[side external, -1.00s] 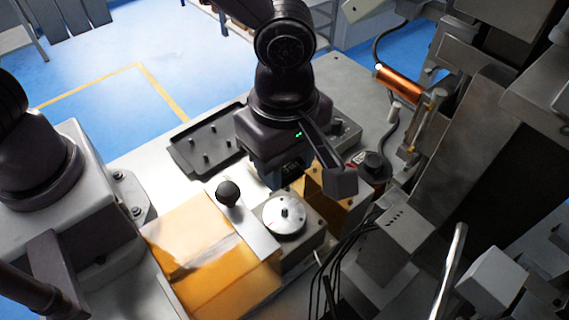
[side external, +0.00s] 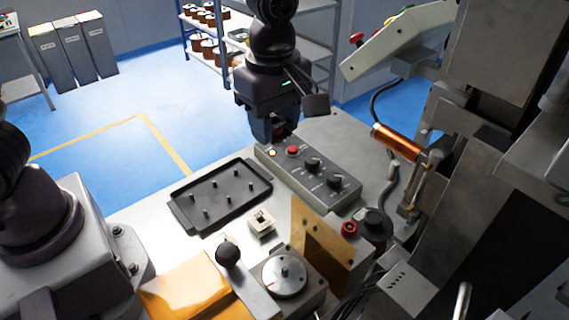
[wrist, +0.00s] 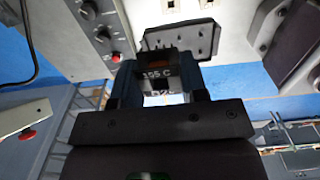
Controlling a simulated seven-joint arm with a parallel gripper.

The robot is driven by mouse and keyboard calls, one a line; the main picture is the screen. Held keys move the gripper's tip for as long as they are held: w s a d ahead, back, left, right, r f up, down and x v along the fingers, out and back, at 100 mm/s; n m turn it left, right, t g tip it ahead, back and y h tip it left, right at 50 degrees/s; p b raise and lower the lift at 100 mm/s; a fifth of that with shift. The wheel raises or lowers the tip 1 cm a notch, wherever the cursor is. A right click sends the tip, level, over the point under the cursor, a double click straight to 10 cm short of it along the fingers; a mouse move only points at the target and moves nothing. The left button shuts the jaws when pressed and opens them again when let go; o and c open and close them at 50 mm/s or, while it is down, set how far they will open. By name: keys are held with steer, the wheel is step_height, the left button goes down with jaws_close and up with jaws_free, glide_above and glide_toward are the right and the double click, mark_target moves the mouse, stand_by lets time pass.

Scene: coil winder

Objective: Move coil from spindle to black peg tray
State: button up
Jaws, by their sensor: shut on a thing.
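My gripper (side external: 272,135) hangs in the air behind the black peg tray in the side view. I cannot tell which part is the spindle.
A grey control box (side external: 318,180) with knobs and a red button stands right of the tray. A small white part (side external: 261,222), a black ball-topped lever (side external: 228,254) and a round metal plate (side external: 285,275) stand in front. A copper roll (side external: 397,141) is at right.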

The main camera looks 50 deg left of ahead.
steer(key=w+a, duration=0.3)
steer(key=a, duration=0.8)
glide_above(235, 169)
step_height(235, 169, down, 16)
steer(key=shift+d+r, duration=0.1)
steer(key=shift+f, duration=2.9)
steer(key=shift+f, duration=0.3)
steer(key=shift+f, duration=0.8)
steer(key=o, duration=1)
